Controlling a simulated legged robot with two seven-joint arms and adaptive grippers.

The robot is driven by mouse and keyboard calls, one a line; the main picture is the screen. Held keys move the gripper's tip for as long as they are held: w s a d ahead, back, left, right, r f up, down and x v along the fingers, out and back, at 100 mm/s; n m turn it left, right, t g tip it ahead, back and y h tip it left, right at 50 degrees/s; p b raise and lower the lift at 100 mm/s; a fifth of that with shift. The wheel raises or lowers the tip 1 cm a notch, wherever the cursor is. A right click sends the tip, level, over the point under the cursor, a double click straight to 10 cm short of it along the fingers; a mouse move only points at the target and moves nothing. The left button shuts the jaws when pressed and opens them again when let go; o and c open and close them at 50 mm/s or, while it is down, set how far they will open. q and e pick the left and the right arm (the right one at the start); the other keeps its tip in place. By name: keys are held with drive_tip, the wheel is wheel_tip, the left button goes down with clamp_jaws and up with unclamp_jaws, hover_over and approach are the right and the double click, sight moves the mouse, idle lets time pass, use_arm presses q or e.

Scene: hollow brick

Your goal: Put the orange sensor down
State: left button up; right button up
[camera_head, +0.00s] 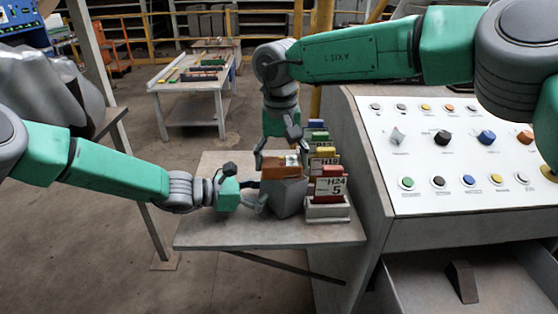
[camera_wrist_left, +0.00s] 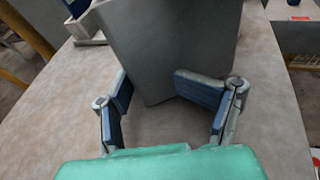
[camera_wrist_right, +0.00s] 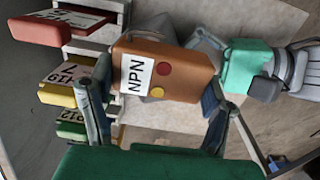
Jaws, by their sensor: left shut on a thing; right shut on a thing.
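The orange sensor (camera_head: 274,170) is a brown-orange block at the top of a grey hollow brick (camera_head: 287,199) on the small table. In the right wrist view the sensor (camera_wrist_right: 188,72) shows an "NPN" label, a red dot and a yellow dot. My right gripper (camera_head: 280,150) points down from above and is shut on the sensor. My left gripper (camera_head: 252,196) comes in low from the left and is shut on the grey brick, which fills much of the left wrist view (camera_wrist_left: 180,45). Whether the sensor's underside touches the brick is hidden.
A rack (camera_head: 326,208) with several coloured, labelled cards stands on the table (camera_head: 230,233) just right of the brick. A control console (camera_head: 450,160) with knobs and buttons is further right. The table's left part is clear. Another table (camera_head: 195,85) stands in the background.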

sight(280, 160)
drive_tip(key=shift+f, duration=0.55)
drive_tip(key=o, duration=1.6)
drive_tip(key=shift+r, duration=0.15)
wheel_tip(280, 160, up, 13)
drive_tip(key=shift+a, duration=0.15)
